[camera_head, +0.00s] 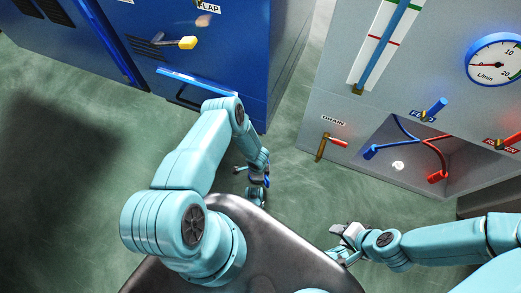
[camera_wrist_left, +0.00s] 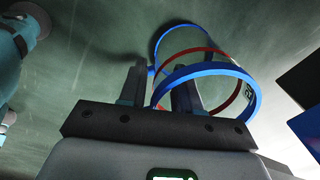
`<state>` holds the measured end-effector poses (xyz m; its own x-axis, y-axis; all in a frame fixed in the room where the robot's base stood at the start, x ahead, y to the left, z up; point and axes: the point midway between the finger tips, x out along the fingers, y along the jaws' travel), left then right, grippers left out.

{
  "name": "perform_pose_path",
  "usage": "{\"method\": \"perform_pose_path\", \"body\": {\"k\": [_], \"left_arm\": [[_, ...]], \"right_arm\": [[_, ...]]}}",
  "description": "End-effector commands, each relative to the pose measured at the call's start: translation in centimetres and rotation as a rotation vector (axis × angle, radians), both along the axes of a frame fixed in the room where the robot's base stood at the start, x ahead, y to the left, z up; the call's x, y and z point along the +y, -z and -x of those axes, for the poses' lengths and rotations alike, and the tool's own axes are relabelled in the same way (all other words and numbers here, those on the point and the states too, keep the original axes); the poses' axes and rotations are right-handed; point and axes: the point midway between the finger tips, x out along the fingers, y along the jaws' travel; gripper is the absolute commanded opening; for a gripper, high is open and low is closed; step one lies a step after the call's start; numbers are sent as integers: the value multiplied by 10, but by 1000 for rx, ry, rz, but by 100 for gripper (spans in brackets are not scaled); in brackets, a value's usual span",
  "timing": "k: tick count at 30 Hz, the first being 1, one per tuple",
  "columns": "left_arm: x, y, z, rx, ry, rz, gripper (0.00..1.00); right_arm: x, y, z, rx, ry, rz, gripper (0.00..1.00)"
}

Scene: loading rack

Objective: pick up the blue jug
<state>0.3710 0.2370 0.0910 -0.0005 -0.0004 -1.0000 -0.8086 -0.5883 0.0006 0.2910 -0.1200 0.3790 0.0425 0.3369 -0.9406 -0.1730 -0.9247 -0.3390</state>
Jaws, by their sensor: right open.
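A clear jug with blue rims and a red band (camera_wrist_left: 258,97) shows in the left wrist view, beyond and to the right of my left gripper (camera_wrist_left: 160,78). The left fingers are apart. A small blue part of the jug, perhaps its handle, shows between them; the right finger overlaps the jug's near rim. I cannot tell whether they touch. In the head view my left gripper (camera_head: 256,185) is low over the floor, partly hidden by my arm and body; the jug is not clear there. My right gripper (camera_head: 343,235) is open and empty, at lower right.
A blue cabinet (camera_head: 235,45) with a yellow-knobbed lever (camera_head: 187,43) and a bar handle stands at the back left. A grey panel (camera_head: 345,110) with a gauge (camera_head: 495,60), a drain lever and blue and red hoses stands at right. Green floor is clear at left.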

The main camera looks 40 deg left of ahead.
Motion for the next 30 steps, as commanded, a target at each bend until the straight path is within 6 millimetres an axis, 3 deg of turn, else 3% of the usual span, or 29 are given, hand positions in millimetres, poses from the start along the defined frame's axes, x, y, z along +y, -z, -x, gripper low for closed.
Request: {"method": "perform_pose_path", "body": {"k": [4,6,7,20,26,30], "left_arm": [[0,-2,0,0,0,0,29],[0,-2,0,0,0,0,6],[0,-2,0,0,0,0,0],[0,-8,0,-1,0,-1,0],[1,-38,-1,-1,1,-1,0],[1,-79,-1,-1,2,0,0]], "right_arm": [[0,-2,0,-1,0,0,43],[0,-2,0,-1,0,0,43],[0,-2,0,-1,0,0,43],[0,-6,0,0,0,0,43],[0,-27,0,0,-2,0,43],[1,-52,0,0,-2,0,43]]}}
